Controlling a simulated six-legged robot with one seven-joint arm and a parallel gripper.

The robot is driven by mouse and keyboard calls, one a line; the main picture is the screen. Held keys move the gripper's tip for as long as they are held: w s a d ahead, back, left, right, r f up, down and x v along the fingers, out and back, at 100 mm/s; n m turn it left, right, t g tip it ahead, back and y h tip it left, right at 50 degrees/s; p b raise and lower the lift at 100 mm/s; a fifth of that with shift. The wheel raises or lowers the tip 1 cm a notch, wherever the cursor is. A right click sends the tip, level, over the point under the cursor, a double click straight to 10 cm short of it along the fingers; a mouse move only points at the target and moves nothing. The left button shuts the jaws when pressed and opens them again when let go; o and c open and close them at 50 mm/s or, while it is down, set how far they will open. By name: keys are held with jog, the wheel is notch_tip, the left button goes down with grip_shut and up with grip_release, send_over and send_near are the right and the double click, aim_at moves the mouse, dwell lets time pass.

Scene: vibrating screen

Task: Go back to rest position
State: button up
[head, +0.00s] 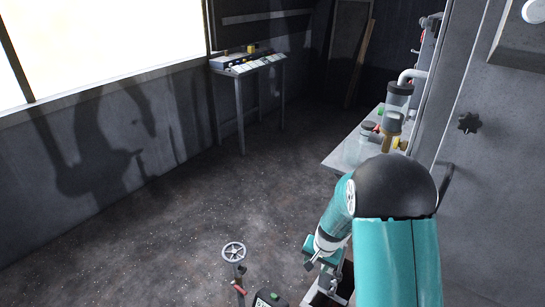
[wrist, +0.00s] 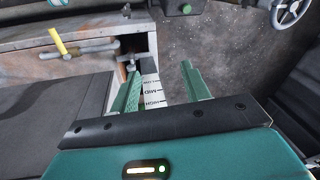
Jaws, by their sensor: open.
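My gripper (wrist: 160,82) shows in the wrist view with its two green fingers apart and nothing clearly held between them. A white scale strip (wrist: 151,90) marked LOW, MID and HIGH shows between the fingers; I cannot tell whether they touch it. In the head view my teal arm reaches down at the lower right. Its wrist end is low in the picture, and the fingertips are hard to make out there.
A yellow-handled lever (wrist: 57,41) sits left of my fingers. A handwheel (head: 233,252) stands on the floor side, near a box with a green button (head: 275,296). A bench with glassware (head: 345,155) is at right, and a small table (head: 240,90) at the back. Middle floor is clear.

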jog(key=s+r+n+t, duration=0.1)
jog(key=s+r, duration=0.3)
jog(key=r, duration=0.7)
jog(key=s+r+n+t, duration=0.15)
jog(key=s+r, duration=0.35)
jog(key=r, duration=0.7)
jog(key=s+d+r+n, duration=0.1)
jog(key=s+r, duration=0.4)
jog(key=s, duration=0.3)
jog(key=s+r+n+t+h, duration=0.1)
jog(key=s+r, duration=0.4)
jog(key=s, duration=0.3)
jog(key=shift+s+d+n, duration=0.15)
jog(key=shift+d+n, duration=0.2)
jog(key=shift+d, duration=0.05)
